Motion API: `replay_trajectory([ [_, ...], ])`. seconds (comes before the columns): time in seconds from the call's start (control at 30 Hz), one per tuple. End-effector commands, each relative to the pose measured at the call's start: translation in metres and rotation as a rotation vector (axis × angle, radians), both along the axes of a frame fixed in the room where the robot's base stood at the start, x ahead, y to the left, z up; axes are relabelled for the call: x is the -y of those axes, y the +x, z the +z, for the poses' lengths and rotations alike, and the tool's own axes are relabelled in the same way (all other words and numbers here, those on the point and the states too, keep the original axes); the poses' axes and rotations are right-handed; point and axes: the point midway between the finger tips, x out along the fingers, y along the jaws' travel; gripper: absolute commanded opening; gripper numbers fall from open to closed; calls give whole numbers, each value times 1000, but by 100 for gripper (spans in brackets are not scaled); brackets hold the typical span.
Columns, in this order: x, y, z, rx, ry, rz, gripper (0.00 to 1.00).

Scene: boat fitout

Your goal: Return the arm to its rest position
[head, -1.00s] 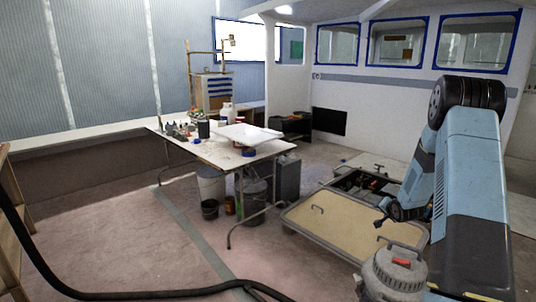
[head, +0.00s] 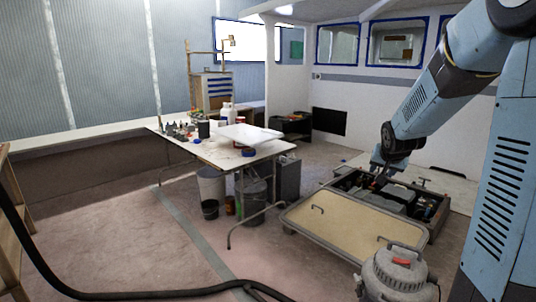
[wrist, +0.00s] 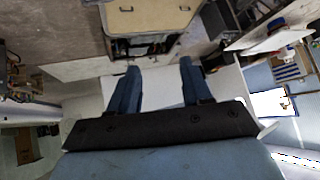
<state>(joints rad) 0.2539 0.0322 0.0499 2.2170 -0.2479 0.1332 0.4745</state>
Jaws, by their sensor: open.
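My arm enters the head view from the upper right and slopes down to the left. My gripper (head: 380,176) hangs above the open floor compartment, small and dark there, with its fingers hard to make out. In the wrist view, my gripper (wrist: 158,78) shows two blue fingers standing well apart with nothing between them. The gripper is open and empty, and no object touches it.
The open compartment (head: 345,190) holds dark parts and has a tan lid panel (head: 352,228) in front. A grey canister vacuum (head: 395,272) stands at the lower right. A cluttered worktable (head: 215,150) stands left of centre. The floor at left is mostly clear, crossed by a black hose (head: 150,294).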

Motion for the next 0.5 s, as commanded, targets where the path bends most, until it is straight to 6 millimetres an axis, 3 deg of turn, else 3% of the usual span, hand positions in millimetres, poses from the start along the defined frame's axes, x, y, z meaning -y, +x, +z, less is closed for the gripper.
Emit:
replay_trajectory([
  [0.2, -29, -59, 37, -53, -37, 53, 48],
  [0.5, -65, -146, 66, -136, -67, 144, 48],
])
